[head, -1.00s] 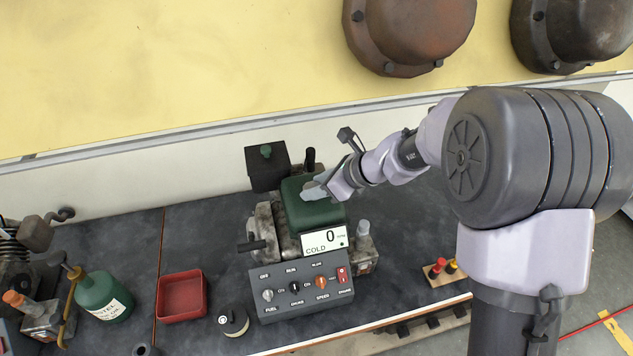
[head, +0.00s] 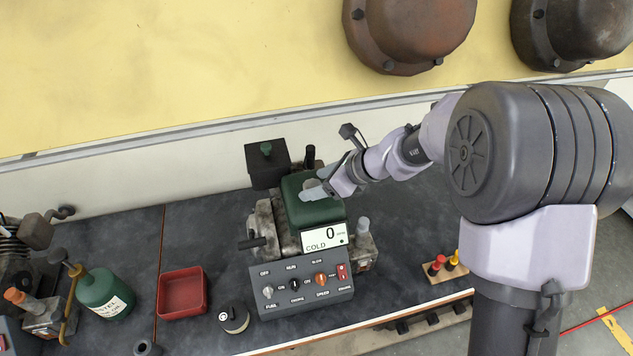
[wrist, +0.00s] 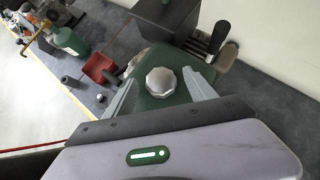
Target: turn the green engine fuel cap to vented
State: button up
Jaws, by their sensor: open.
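The green engine's fuel tank (head: 318,212) stands behind the control panel in the head view. In the wrist view, the silver-grey, lobed fuel cap (wrist: 162,81) sits on top of the green tank (wrist: 160,102). My gripper (head: 312,190) is over the tank top in the head view, where its fingers cover most of the cap's place. In the wrist view my gripper (wrist: 159,76) is open, with one finger on each side of the cap and a visible gap on both sides. Any vent marking on the cap is too small to read.
The control panel (head: 301,286) and a display (head: 324,237) reading 0 and COLD stand in front of the tank. A dark box (head: 267,169) and a black handle (wrist: 220,37) rise behind. A red tray (head: 182,293) and a green bottle (head: 105,294) are at left.

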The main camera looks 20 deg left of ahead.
jog(key=p+v, duration=0.2)
jog(key=v, duration=0.9)
jog(key=shift+d+r, duration=0.2)
jog(key=shift+s, duration=0.1)
jog(key=s+d+f+t+y+b, duration=0.1)
jog(key=s+d+f+y+b, duration=0.2)
jog(key=d+b, duration=0.65)
jog(key=shift+y, duration=0.7)
jog(key=b+x, duration=0.2)
jog(key=x, duration=0.4)
jog(key=b+x, duration=0.2)
jog(key=x, duration=0.4)
jog(key=w+r+b+x, duration=0.1)
jog(key=b+x, duration=0.2)
jog(key=x, duration=0.4)
jog(key=shift+a, duration=0.15)
jog(key=shift+c, duration=0.2)
